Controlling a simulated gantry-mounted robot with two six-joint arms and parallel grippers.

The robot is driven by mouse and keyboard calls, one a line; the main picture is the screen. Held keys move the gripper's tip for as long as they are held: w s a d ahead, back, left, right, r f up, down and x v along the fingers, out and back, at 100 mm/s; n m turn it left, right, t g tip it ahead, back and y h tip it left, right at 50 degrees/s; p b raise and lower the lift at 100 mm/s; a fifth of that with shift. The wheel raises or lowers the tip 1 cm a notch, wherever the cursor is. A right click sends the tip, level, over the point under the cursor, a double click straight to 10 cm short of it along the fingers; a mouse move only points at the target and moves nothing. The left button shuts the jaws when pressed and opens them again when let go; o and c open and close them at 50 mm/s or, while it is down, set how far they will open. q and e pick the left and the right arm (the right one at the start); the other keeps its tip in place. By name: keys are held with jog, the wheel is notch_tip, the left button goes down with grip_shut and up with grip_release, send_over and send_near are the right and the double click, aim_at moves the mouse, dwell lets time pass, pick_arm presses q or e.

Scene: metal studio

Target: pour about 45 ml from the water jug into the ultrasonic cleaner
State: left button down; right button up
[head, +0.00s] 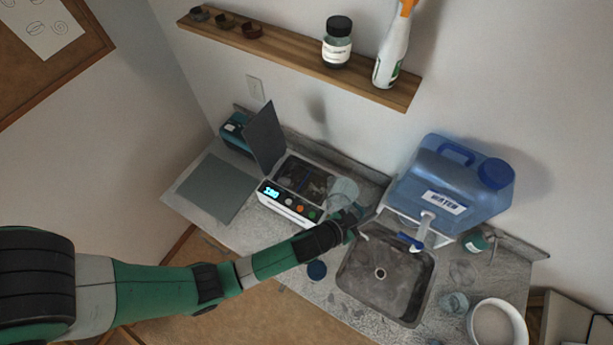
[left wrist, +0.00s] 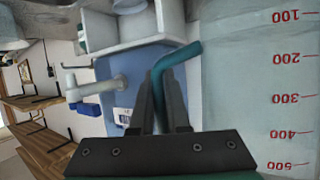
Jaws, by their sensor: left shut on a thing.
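The water jug (head: 343,191) is a clear vessel with red volume marks. It hangs over the right end of the ultrasonic cleaner (head: 292,204), whose dark lid (head: 265,138) stands open and whose display is lit. My left gripper (head: 349,228) is shut on the jug's teal handle, between the cleaner and the sink. The left wrist view shows the gripper (left wrist: 160,105) on the handle (left wrist: 178,58) beside the jug's marked wall (left wrist: 245,95). The jug's exact tilt and water level are hard to tell, and I see no clear stream. My right gripper is not in view.
A blue water container (head: 455,182) with a tap stands behind the steel sink (head: 384,283). A white bowl (head: 497,322) and a small glass (head: 454,303) stand right of the sink. A grey mat (head: 214,188) lies left of the cleaner. A wooden shelf (head: 290,58) hangs above.

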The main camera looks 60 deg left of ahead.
aim_at(347, 180)
pick_arm(q)
jog(key=a+r+n+h+b, duration=0.1)
jog(key=a, duration=0.1)
jog(key=a+r+n+t+h+b, duration=0.1)
jog(key=a+r+n, duration=0.1)
jog(key=s+a+r+n+h+b, duration=0.1)
jog(key=r+n, duration=0.1)
jog(key=shift+a+t+b, duration=0.4)
jog(key=a+n, duration=0.1)
jog(key=r+n+t+h+b, duration=0.1)
jog(key=shift+s+a+r+n+b, duration=0.15)
jog(key=shift+a+r+n+b, duration=0.15)
jog(key=shift+a+n, duration=0.1)
jog(key=shift+s+a+r+n+t+b, duration=0.1)
jog(key=shift+a+r+n+t+b, duration=0.1)
jog(key=shift+a+n+t+b, duration=0.3)
jog(key=shift+n, duration=0.3)
jog(key=shift+s+a+f+n+b, duration=0.15)
jog(key=shift+a+f+n+b, duration=0.6)
jog(key=shift+b, duration=0.3)
jog(key=shift+a+r+n+t, duration=0.25)
jog(key=shift+a+r+t, duration=0.1)
jog(key=shift+a, duration=0.15)
jog(key=shift+s+a+r+n+h+b, duration=0.1)
jog(key=shift+a+r+n+h+b, duration=0.1)
jog(key=shift+a, duration=0.15)
jog(key=shift+s+a+r+n+h+b, duration=0.1)
jog(key=shift+a+b, duration=0.1)
jog(key=shift+a, duration=0.1)
dwell(0.9)
